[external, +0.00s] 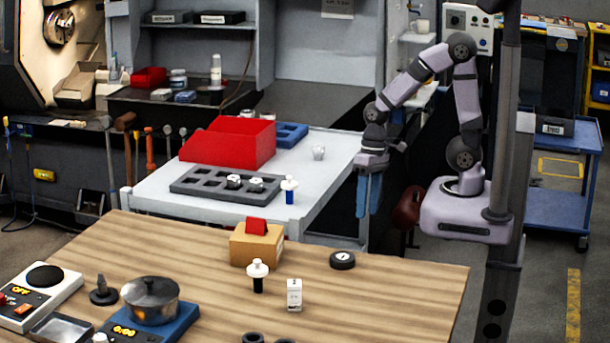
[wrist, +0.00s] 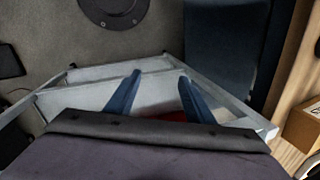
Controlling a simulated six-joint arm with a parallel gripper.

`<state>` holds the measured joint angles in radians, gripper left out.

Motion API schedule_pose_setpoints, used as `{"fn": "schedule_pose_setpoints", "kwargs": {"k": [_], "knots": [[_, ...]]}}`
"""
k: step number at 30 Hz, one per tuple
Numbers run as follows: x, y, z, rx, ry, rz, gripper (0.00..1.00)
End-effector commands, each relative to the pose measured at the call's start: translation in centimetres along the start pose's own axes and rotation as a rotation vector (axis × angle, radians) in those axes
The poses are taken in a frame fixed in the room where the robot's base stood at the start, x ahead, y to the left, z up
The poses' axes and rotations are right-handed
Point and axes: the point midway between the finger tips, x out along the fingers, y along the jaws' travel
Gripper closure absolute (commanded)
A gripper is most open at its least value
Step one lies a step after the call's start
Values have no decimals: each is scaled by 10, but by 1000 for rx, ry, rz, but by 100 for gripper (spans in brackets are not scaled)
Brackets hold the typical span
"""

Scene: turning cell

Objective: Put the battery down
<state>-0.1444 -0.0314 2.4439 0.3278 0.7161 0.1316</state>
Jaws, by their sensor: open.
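The white block does not show in the wrist view.
On the wooden table (external: 400,290) stand a black-and-white plunger-like piece (external: 258,276), a cardboard-coloured box (external: 257,244), a round gauge (external: 342,260) and a pot (external: 150,300). The table's right part is clear. The white cart (external: 335,160) holds a red bin (external: 235,142) and a grey tray (external: 210,187).

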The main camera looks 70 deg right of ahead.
Motion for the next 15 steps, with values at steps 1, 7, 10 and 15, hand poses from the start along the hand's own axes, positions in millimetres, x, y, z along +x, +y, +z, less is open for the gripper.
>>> {"fn": "schedule_pose_setpoints", "kwargs": {"k": [1,7,10,15], "knots": [[-3,23,2,-45,12,46,52],[-10,82,9,-197,19,182,52],[-12,93,11,-229,18,210,52],[-13,96,12,-241,16,220,52]]}}
